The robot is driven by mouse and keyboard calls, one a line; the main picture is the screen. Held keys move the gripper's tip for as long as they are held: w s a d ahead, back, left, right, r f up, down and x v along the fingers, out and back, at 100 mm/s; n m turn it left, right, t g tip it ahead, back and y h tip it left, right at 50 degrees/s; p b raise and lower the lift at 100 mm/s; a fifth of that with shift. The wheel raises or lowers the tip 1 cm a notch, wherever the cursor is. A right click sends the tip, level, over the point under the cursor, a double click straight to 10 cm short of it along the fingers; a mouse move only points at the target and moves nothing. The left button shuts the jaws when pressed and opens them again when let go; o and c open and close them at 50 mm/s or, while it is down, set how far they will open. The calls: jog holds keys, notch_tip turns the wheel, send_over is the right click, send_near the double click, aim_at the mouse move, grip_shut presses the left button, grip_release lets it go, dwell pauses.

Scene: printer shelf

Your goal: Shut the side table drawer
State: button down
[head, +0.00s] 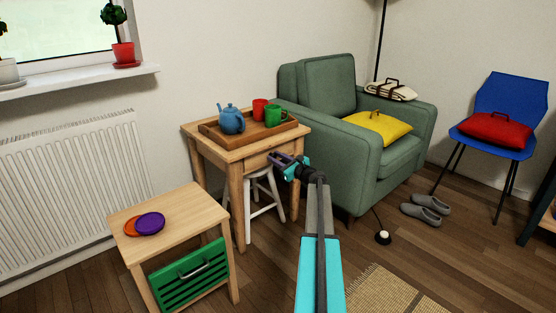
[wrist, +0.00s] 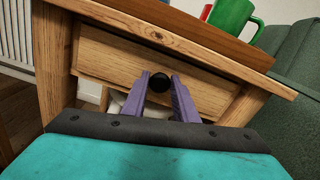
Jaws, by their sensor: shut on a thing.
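The wooden side table (head: 190,133) stands against the wall, left of the armchair. Its drawer front (wrist: 115,58) shows under the tabletop in the wrist view, with a round black knob (wrist: 159,83) at its middle. My gripper (head: 277,158) is at the drawer's front, and its purple fingers are shut on the knob, one on each side. In the head view the gripper partly hides the drawer front and the knob cannot be made out. How far the drawer stands out is hard to tell.
A tray (head: 262,140) with a blue teapot (head: 231,121), red mug and green mug sits on the tabletop. A white stool (head: 262,195) stands beneath. The green armchair (head: 340,165) is close on the right. A low table (head: 180,208) with a green crate is front left.

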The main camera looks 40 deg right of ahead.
jog(key=shift+w, duration=0.55)
jog(key=c, duration=1.4)
grip_release()
jog(key=shift+w, duration=0.1)
jog(key=shift+s+p, duration=0.45)
jog(key=shift+s, duration=0.55)
jog(key=s+a+p, duration=0.1)
jog(key=s+p, duration=0.2)
jog(key=s, duration=0.9)
jog(key=shift+p, duration=0.35)
